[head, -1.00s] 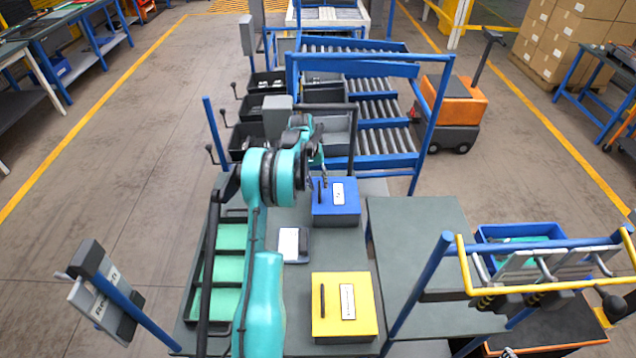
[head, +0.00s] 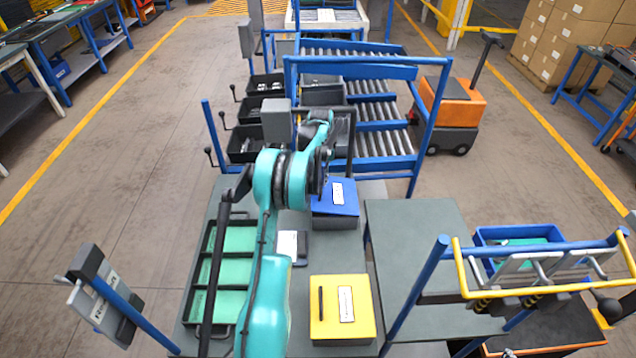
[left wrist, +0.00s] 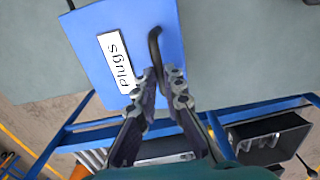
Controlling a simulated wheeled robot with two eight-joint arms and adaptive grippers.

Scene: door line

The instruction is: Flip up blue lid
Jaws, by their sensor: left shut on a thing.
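The blue lid (head: 345,204) sits on its box at the back of the bench, right of my left arm, and looks down flat. In the left wrist view the lid (left wrist: 115,32) shows a white "Plugs" label (left wrist: 117,62) and a dark curved handle (left wrist: 153,40). My left gripper (left wrist: 165,78) is shut on the end of this handle, close to the lid's edge. In the head view my own arm hides the gripper and the handle. My right gripper is in neither view.
A box with a yellow lid (head: 328,318) stands nearer on the bench. A tray with green compartments (head: 237,240) lies at left, and a white-topped item (head: 288,243) lies beside my arm. Blue frame posts (head: 425,140) and a roller conveyor (head: 380,105) stand behind.

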